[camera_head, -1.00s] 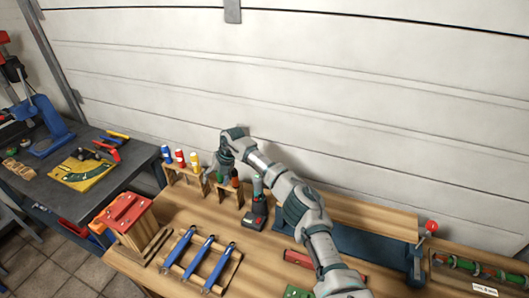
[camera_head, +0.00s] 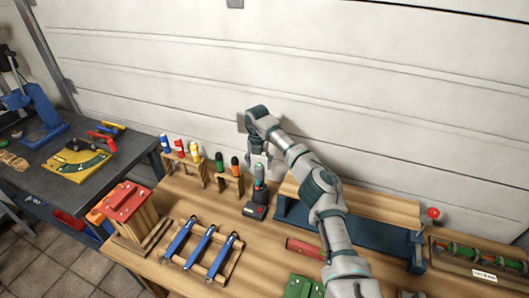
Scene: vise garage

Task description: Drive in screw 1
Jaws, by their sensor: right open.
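A dark upright tool that looks like a power screwdriver (camera_head: 256,210), with a red-marked base and a grey-green top, stands on the wooden bench (camera_head: 190,205). My right gripper (camera_head: 259,162) is open and points down just above its top. I cannot tell whether the fingers touch it. A long blue vise (camera_head: 375,250) with a red-knobbed handle (camera_head: 433,213) lies to the right, partly behind my right arm. I cannot pick out screw 1. My left gripper is not in view.
Wooden racks hold blue, red and yellow-topped bottles (camera_head: 180,147) and green and orange-handled tools (camera_head: 235,166). A red-handled tool (camera_head: 303,247) lies near my arm. The garage wall (camera_head: 330,90) closes off the back.

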